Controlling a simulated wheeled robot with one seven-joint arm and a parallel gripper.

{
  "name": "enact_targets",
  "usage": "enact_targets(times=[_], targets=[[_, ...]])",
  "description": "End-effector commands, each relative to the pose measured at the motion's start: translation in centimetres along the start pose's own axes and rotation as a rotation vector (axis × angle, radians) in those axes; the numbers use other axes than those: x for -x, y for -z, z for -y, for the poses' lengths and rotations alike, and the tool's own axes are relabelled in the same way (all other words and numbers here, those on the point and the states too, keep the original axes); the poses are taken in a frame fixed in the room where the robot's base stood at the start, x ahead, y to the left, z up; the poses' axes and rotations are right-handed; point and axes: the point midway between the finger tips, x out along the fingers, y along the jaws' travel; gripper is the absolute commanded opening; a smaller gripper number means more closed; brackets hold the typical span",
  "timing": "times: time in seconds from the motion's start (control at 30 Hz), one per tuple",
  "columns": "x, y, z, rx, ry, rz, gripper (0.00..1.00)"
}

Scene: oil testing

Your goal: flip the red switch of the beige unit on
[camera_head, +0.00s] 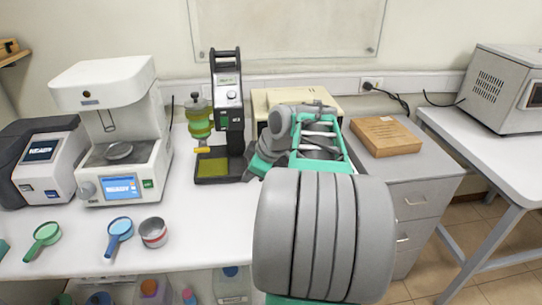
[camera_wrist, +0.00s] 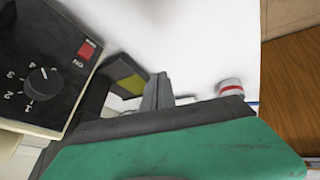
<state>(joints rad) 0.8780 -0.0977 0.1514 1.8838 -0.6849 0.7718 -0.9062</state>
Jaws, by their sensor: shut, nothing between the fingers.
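The beige unit (camera_head: 262,101) stands at the back of the white table against the wall, largely hidden behind my arm in the head view. In the wrist view its dark front panel (camera_wrist: 22,45) fills the upper left, with a numbered black knob (camera_wrist: 43,82) and the red switch (camera_wrist: 87,49) to the right of it. I cannot tell which way the switch is set. My gripper (camera_wrist: 157,92) is shut and empty, with its fingers to the right of and below the switch in the wrist view, apart from it. In the head view my arm mostly covers the fingers.
A black stand (camera_head: 229,90) with a green-yellow vessel (camera_head: 199,120) stands just left of my gripper. A white machine (camera_head: 105,85) is further left. A red-banded tin (camera_head: 153,232) stands near the front. A box (camera_head: 385,136) lies on the grey cabinet at right.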

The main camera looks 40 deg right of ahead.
Motion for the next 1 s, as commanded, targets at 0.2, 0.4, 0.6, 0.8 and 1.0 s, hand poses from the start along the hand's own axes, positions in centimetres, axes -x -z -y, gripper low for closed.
enact_targets(times=[0.2,0.4,0.6,0.8,1.0], targets=[[4.3,-7.5,-8.0,0.21,-0.099,-0.069,0.0],[4.7,-8.1,-8.5,0.245,-0.111,-0.077,0.0],[4.5,-8.0,-8.5,0.243,-0.11,-0.077,0.0],[2.0,-7.7,-8.6,0.243,-0.105,-0.078,0.0],[-2.3,-7.3,-9.1,0.241,-0.104,-0.077,0.0]])
